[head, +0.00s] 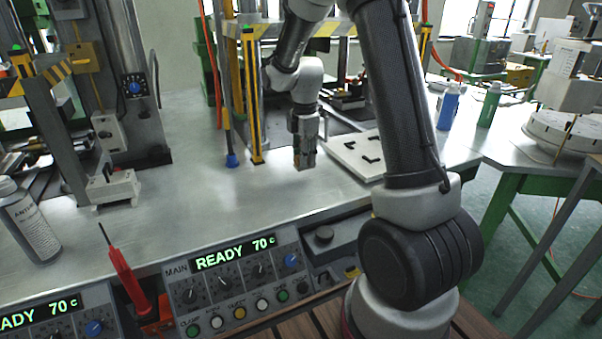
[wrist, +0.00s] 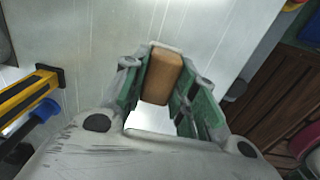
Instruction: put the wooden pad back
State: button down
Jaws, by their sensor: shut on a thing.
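The wooden pad (wrist: 160,78) is a small brown block with rounded corners. In the wrist view it sits between the two green-sided fingers of my gripper (wrist: 168,85), which is shut on it. In the head view my gripper (head: 304,158) points down over the metal table (head: 215,205), left of a white board with black corner marks (head: 345,150). The pad is hard to make out there. I cannot tell exactly how high the gripper is above the table.
A yellow-black post (head: 252,95) with a blue-footed rod (head: 232,160) stands left of my gripper. The control panel (head: 235,285) lines the front edge. A red screwdriver (head: 125,275) and spray can (head: 28,220) are at left. The table's middle is clear.

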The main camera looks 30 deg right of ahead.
aim_at(305, 169)
jog(key=shift+d+f, duration=0.1)
jog(key=shift+f, duration=2.35)
jog(key=shift+f, duration=0.15)
jog(key=c, duration=1.1)
grip_release()
jog(key=shift+c, duration=0.2)
